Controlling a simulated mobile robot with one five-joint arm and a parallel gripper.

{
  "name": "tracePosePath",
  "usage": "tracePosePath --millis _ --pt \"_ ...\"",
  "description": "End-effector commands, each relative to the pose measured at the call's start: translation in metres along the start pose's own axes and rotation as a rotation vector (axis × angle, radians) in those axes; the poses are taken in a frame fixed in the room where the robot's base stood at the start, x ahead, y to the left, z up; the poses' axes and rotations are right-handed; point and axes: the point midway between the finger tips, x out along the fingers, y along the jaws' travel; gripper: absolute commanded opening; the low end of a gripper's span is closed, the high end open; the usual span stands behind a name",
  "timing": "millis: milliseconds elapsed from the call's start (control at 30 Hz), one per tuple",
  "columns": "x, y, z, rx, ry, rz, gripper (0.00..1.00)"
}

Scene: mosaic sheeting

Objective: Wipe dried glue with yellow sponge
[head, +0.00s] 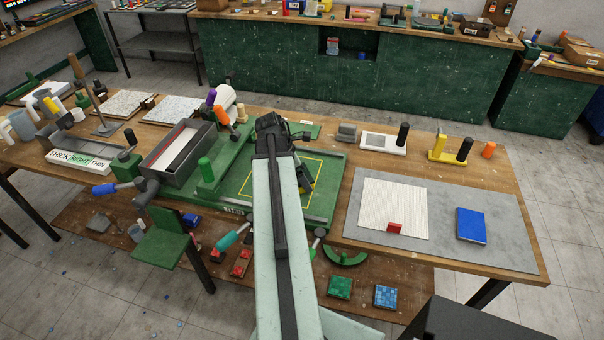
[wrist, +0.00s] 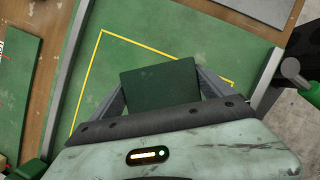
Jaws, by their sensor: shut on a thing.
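My gripper (wrist: 160,82) is shut on a block with a dark green face (wrist: 158,90), seen between the two fingers in the wrist view. The block is over the green bed (wrist: 205,45), inside or over the yellow outlined square (head: 262,180). I cannot tell whether it touches the bed. No dried glue can be made out; my arm and the block hide part of the bed.
A grey mat (head: 500,212) at the right bears a white sheet (head: 392,205), a red block (head: 395,228) and a blue block (head: 471,225). A white tool (head: 383,143) lies behind the mat.

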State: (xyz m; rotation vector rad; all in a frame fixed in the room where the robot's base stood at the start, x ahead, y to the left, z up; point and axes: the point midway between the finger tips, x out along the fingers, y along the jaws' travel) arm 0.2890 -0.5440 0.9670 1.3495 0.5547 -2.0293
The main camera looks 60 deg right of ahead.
Motion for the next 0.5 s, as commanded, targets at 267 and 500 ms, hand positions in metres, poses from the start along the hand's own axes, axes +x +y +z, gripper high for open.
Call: tracePosePath --millis 267,500 --pt "-0.009 0.015 -0.021 -0.004 0.008 0.001 0.58" --pt "-0.012 0.019 -0.027 -0.001 0.006 0.0 0.58"
